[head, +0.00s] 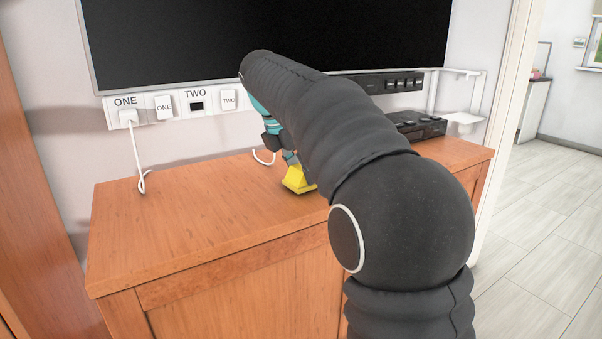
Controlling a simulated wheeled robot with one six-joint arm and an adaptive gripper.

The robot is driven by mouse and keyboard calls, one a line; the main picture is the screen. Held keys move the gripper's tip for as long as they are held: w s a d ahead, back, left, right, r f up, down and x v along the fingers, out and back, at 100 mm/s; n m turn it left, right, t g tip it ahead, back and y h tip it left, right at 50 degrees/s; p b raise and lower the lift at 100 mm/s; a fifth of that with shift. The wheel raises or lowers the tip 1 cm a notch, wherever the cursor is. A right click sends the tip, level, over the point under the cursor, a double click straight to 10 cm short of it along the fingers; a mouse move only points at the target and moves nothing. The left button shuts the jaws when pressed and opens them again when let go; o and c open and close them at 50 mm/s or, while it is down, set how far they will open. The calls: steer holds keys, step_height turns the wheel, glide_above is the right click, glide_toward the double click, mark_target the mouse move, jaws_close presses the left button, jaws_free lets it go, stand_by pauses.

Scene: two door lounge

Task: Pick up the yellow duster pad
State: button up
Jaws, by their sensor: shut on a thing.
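The yellow duster pad (296,180) is on or just above the wooden cabinet top, left of my dark arm. My gripper (291,160) reaches down to it from above, with its fingers at the pad's top. It is shut on the pad. My arm hides part of the gripper and the pad's right side. I cannot tell whether the pad still touches the wood.
The wooden cabinet (190,215) has a clear top on the left. A white cable (139,165) hangs from the wall sockets at left. A large black screen (200,40) is above. A black box (416,125) sits at the right. A doorway opens onto pale floor (560,200).

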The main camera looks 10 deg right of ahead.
steer(key=r, duration=0.1)
steer(key=r+p, duration=0.1)
steer(key=r, duration=0.2)
steer(key=shift+d+r+p, duration=0.15)
steer(key=shift+d+p, duration=0.15)
steer(key=shift+d, duration=0.05)
steer(key=d+r+p, duration=0.1)
steer(key=d+r, duration=0.2)
steer(key=d, duration=0.2)
steer(key=w+d+r+p, duration=0.1)
steer(key=d+r, duration=0.2)
steer(key=d, duration=0.3)
steer(key=shift+p, duration=0.4)
